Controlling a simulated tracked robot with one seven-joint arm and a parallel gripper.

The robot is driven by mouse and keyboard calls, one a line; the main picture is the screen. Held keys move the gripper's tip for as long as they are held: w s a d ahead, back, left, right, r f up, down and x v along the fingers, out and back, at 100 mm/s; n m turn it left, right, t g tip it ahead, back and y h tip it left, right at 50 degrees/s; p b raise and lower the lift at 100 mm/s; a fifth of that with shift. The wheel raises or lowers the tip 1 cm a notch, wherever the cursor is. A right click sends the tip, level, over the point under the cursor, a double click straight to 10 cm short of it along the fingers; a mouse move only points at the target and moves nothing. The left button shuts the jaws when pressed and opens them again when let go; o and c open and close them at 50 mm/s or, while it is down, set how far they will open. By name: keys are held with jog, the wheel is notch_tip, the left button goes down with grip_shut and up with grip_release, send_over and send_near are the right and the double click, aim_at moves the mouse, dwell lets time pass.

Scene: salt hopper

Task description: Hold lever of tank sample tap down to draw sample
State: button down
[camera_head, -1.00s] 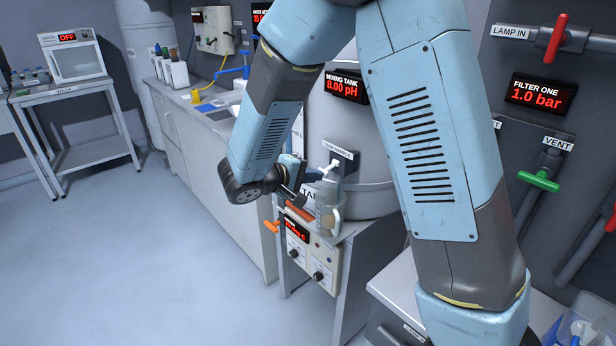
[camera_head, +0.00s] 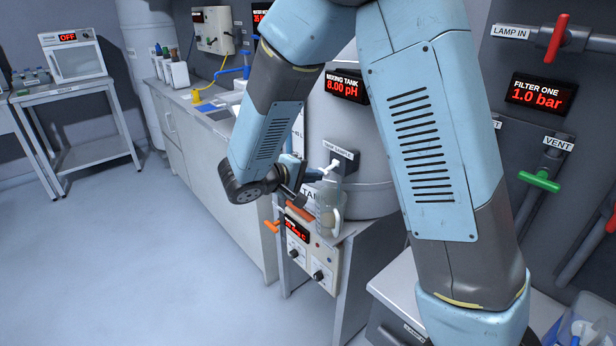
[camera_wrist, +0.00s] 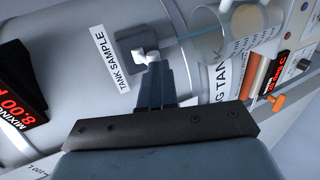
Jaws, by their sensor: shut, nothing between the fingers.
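The white tank sample tap (camera_head: 332,164) sticks out from a dark plate on the grey mixing tank (camera_head: 372,205). In the wrist view the tap (camera_wrist: 147,56) sits beside the TANK SAMPLE label. My gripper (camera_wrist: 154,72) is shut and empty, its fingertips at the tap's white lever and seemingly touching it. In the head view my gripper (camera_head: 314,177) is beside the tap, partly hidden by my wrist. A clear beaker (camera_head: 331,210) stands below the tap; it also shows in the wrist view (camera_wrist: 215,38). A thin bluish streak runs from the tap to the beaker, like a liquid stream.
A control box with a red display (camera_head: 297,230) and an orange handle (camera_head: 272,227) are below the tap. A pH display (camera_head: 346,86) is on the tank above. A long counter (camera_head: 215,165) runs behind my gripper. Open floor lies at left.

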jog(key=shift+r, duration=0.1)
dwell(0.6)
jog(key=shift+r, duration=0.7)
jog(key=s+a+r, duration=0.6)
jog(key=a+r, duration=0.2)
jog(key=shift+s+a+r, duration=0.2)
jog(key=shift+a+r, duration=0.2)
